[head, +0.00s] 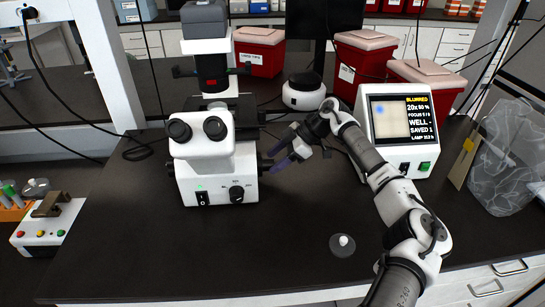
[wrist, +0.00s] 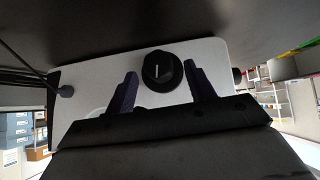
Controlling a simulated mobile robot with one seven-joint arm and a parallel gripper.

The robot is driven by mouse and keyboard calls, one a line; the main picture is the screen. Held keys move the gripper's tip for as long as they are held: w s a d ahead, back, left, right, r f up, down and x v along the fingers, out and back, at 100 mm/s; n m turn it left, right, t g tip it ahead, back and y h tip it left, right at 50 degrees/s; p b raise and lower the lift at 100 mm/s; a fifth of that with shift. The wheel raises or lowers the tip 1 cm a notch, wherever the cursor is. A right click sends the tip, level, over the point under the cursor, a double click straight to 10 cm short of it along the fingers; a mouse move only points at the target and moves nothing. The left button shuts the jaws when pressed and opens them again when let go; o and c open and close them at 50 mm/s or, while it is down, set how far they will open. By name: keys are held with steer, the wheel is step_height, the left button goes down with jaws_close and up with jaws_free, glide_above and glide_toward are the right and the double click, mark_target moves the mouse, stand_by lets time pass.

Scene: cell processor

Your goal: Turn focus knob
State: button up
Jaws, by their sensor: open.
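The white microscope (head: 213,165) stands left of my arm in the head view. The focus knob (head: 265,165), black, juts from its right side. In the wrist view the black knob (wrist: 162,71) with a white mark faces me on a white panel. My gripper (head: 274,160) is open beside that side of the microscope. In the wrist view my gripper (wrist: 160,85) has one finger on each side of the knob; the right finger looks closer to it. I cannot tell whether either finger touches.
A small clear disc with a white knob (head: 342,244) lies on the dark bench (head: 150,240) in front. Another black dial (head: 236,194) is on the microscope's front. Red bins (head: 260,50) stand behind, and a clear bag (head: 508,178) hangs at right. The front left bench is free.

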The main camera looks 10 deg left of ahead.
steer(key=shift+x, duration=0.9)
steer(key=shift+c, duration=0.3)
steer(key=c, duration=0.9)
steer(key=shift+f, duration=0.1)
